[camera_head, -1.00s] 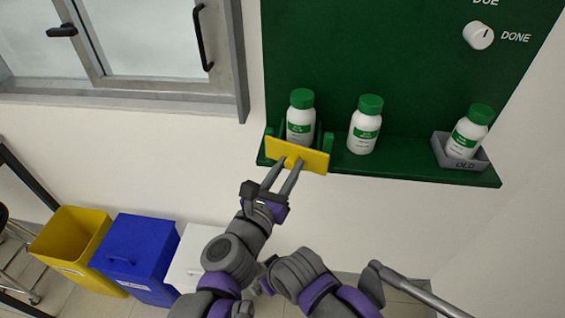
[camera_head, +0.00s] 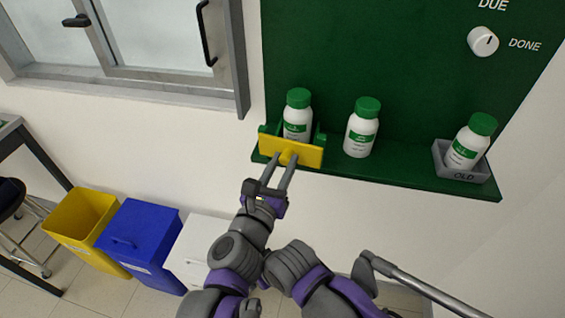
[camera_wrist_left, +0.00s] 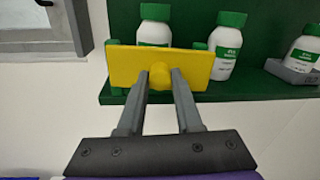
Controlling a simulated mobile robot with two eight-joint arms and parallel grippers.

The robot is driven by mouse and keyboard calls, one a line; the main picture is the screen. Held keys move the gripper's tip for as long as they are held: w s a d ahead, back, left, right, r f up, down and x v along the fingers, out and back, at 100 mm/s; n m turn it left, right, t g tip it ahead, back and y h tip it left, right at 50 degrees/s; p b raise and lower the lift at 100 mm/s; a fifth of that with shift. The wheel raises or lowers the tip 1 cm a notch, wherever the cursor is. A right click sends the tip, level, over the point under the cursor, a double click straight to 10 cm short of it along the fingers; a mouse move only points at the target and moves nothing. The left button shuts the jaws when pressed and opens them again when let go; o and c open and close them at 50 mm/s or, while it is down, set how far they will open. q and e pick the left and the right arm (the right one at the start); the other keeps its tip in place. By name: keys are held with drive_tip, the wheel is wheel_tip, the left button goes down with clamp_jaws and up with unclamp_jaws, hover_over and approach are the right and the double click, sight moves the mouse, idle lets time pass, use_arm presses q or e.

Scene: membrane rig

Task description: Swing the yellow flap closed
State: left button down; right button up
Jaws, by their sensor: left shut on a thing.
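The yellow flap (camera_head: 305,155) stands roughly upright in front of a green holder on the green shelf, across the lower part of a white bottle with a green cap (camera_head: 298,115). My left gripper (camera_head: 289,160) is shut on the round knob at the middle of the flap. The wrist view shows the flap (camera_wrist_left: 200,67) face-on with both fingers at its knob (camera_wrist_left: 160,74). Whether a gap is left between flap and holder I cannot tell.
A second white bottle (camera_head: 361,127) stands right of the holder. A third bottle (camera_head: 470,142) leans in a grey tray marked OLD (camera_head: 462,174). A white knob (camera_head: 482,41) points at DONE. Yellow (camera_head: 70,225) and blue (camera_head: 135,240) bins stand below left; a window is upper left.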

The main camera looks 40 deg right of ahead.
use_arm(q)
drive_tip(key=c, duration=0.6)
unclamp_jaws()
drive_tip(key=shift+o, duration=0.2)
drive_tip(key=v, duration=1.1)
drive_tip(key=shift+w, duration=0.1)
